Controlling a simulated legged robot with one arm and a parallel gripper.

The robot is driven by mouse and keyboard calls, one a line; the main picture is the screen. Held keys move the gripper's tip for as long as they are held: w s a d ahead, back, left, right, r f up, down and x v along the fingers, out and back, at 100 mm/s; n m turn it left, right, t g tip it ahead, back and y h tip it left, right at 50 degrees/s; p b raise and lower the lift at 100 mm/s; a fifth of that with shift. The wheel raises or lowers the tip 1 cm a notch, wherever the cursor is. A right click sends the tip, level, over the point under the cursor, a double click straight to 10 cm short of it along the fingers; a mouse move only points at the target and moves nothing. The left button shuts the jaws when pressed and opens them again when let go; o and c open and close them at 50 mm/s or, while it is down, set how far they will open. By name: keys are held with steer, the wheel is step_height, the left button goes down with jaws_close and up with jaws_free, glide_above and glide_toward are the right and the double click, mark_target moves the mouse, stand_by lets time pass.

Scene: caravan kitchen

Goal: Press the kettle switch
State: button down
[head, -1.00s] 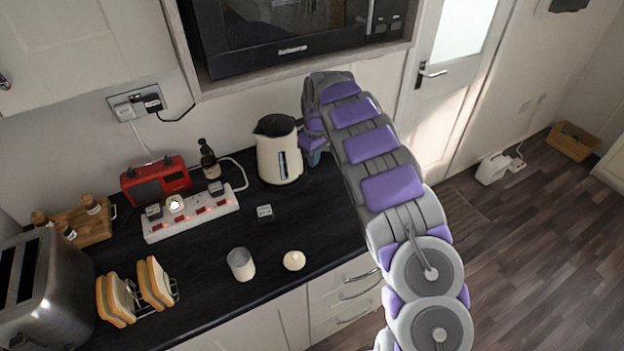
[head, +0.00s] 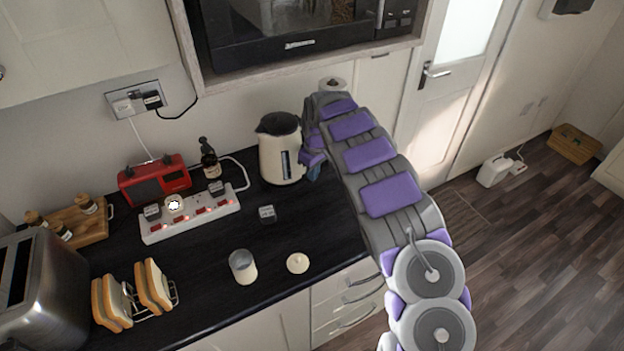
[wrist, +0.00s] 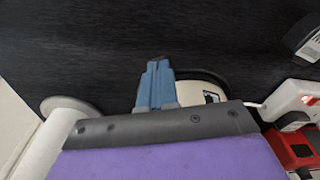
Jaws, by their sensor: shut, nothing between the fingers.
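The cream kettle (head: 272,158) with a black lid stands on the dark worktop below the microwave. A dark level window shows on its side. My gripper (head: 314,173) is at the kettle's right side, with its blue fingers pointing down and partly hidden by my wrist. In the wrist view, my blue fingers (wrist: 157,66) are together and empty. Part of the kettle (wrist: 213,91) shows just right of them, mostly hidden by my gripper's body. I cannot tell whether the fingers touch the kettle. The switch cannot be made out.
A white roll (head: 335,84) stands behind my arm. A power strip (head: 192,220) with lit switches, a red radio (head: 157,181) and a dark bottle (head: 208,158) are left of the kettle. A cup (head: 243,267) and a small round cream item (head: 297,263) sit near the front edge.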

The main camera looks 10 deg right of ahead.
steer(key=shift+a+f, duration=0.2)
steer(key=shift+f, duration=0.45)
steer(key=shift+d, duration=0.45)
steer(key=shift+s+d+r, duration=0.25)
steer(key=shift+s+d, duration=0.2)
steer(key=shift+s, duration=0.1)
steer(key=shift+s+d+r+p, duration=0.15)
steer(key=shift+s+r+p, duration=0.05)
steer(key=shift+s, duration=0.2)
steer(key=shift+s+d+r+p, duration=0.15)
steer(key=shift+s, duration=0.2)
steer(key=shift+a, duration=0.1)
steer(key=shift+w+f, duration=0.1)
